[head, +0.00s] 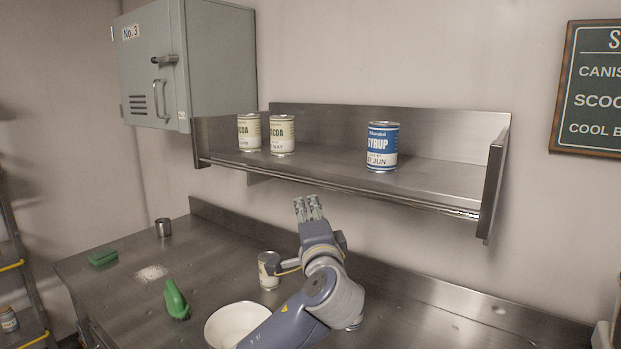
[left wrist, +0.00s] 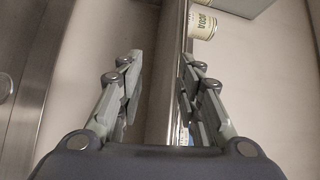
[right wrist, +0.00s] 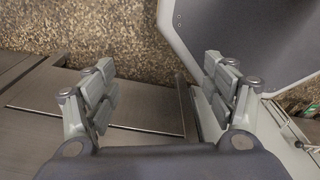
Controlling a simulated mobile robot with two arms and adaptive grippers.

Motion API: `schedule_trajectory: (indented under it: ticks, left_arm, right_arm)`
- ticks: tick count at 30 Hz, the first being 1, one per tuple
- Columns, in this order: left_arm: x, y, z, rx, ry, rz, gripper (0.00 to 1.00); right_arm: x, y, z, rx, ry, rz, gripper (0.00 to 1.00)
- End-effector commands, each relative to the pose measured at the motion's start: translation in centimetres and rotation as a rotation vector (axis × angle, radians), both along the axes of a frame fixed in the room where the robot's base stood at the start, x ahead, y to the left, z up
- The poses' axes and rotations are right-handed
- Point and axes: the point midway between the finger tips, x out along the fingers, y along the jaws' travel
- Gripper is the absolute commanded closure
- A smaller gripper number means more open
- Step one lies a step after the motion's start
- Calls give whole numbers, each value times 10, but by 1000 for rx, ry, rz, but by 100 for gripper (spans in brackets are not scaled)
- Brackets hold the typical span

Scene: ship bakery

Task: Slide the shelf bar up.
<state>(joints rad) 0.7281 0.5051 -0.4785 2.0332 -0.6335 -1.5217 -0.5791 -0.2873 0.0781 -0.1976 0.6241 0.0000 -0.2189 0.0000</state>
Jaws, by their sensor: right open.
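The shelf bar (head: 430,205) is a thin metal rail running along the front edge of the steel wall shelf (head: 440,180), low at the shelf's lip. My left gripper (head: 308,207) points up just below and in front of the bar's middle, apart from it as far as the head view shows. In the left wrist view my left gripper (left wrist: 158,65) is open, with the shelf's front edge (left wrist: 166,100) showing between its fingers. My right gripper (right wrist: 165,85) is open and empty, away from the shelf; it is not in the head view.
Two cocoa cans (head: 282,135) and a blue syrup can (head: 382,147) stand on the shelf. A grey cabinet (head: 215,60) hangs upper left.

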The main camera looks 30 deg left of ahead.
Motion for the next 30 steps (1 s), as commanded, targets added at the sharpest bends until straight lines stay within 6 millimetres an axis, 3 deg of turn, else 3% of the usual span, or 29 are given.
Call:
schedule_trajectory:
  ticks: [3, 8, 15, 22, 30]
  left_arm:
    - [0, 5, 22, 42, -27, 25, 67]
    - [8, 13, 30, 52, -29, 32, 67]
    - [40, 42, 37, 50, -27, 32, 67]
    - [67, 65, 41, 48, -30, 30, 67]
    - [80, 76, 40, 46, -29, 28, 67]
  right_arm:
    - [1, 0, 0, -1, -1, 0, 23]
    - [-8, 0, 5, 0, 10, 0, 23]
    - [-26, -2, 22, -4, 37, 3, 23]
    - [-18, -2, 35, -3, 26, 4, 23]
    - [-8, -1, 40, -2, 10, 4, 23]
